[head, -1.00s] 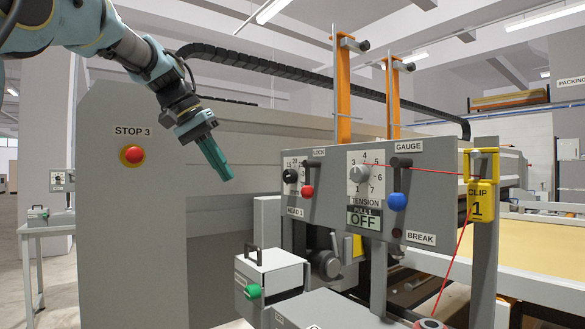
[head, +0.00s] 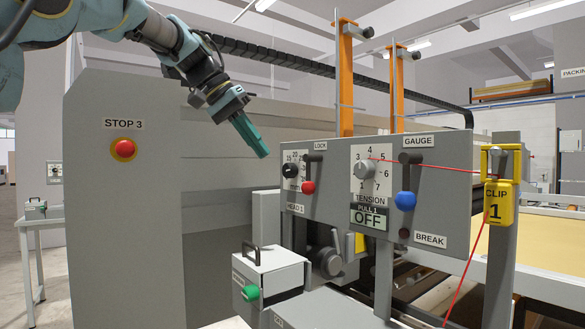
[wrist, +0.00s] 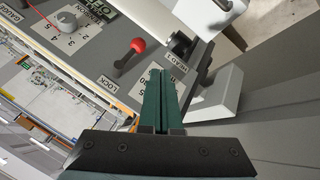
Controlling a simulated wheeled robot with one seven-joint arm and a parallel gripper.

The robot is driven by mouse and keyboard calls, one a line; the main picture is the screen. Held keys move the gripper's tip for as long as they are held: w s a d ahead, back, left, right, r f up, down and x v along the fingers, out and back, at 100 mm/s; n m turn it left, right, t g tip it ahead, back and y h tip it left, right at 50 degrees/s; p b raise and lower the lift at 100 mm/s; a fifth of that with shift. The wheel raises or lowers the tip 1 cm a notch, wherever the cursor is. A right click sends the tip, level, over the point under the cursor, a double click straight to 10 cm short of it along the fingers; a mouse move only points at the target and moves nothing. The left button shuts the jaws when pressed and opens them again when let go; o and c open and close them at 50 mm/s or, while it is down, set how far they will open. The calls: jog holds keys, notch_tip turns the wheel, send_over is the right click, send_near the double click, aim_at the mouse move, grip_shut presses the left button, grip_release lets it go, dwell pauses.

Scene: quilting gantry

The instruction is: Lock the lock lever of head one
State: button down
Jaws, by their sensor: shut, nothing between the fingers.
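The lock lever of head one is a dark lever with a red knob (head: 308,187), under the LOCK label on the grey head panel (head: 455,190). Its knob hangs at the lower end of its slot. The red knob also shows in the wrist view (wrist: 138,44), above and left of my fingers. My gripper (head: 264,153) is shut and empty, up and left of the lever and apart from it. In the wrist view my green fingers (wrist: 161,75) point toward the panel edge near the black dial (wrist: 180,44).
The tension dial (head: 365,170) and the blue-knobbed gauge lever (head: 405,200) are right of the lock lever. A red thread runs to the yellow clip (head: 502,205). A box with a green knob (head: 270,275) stands below. A red stop button (head: 123,150) is on the left cabinet.

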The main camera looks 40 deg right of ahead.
aim_at(308, 176)
jog(key=s+d+f+p, duration=0.2)
jog(key=s+d+f, duration=0.2)
jog(key=d+f, duration=0.1)
jog(key=shift+s+d+p, duration=0.25)
jog(key=shift+s+p, duration=0.1)
jog(key=shift+p, duration=0.05)
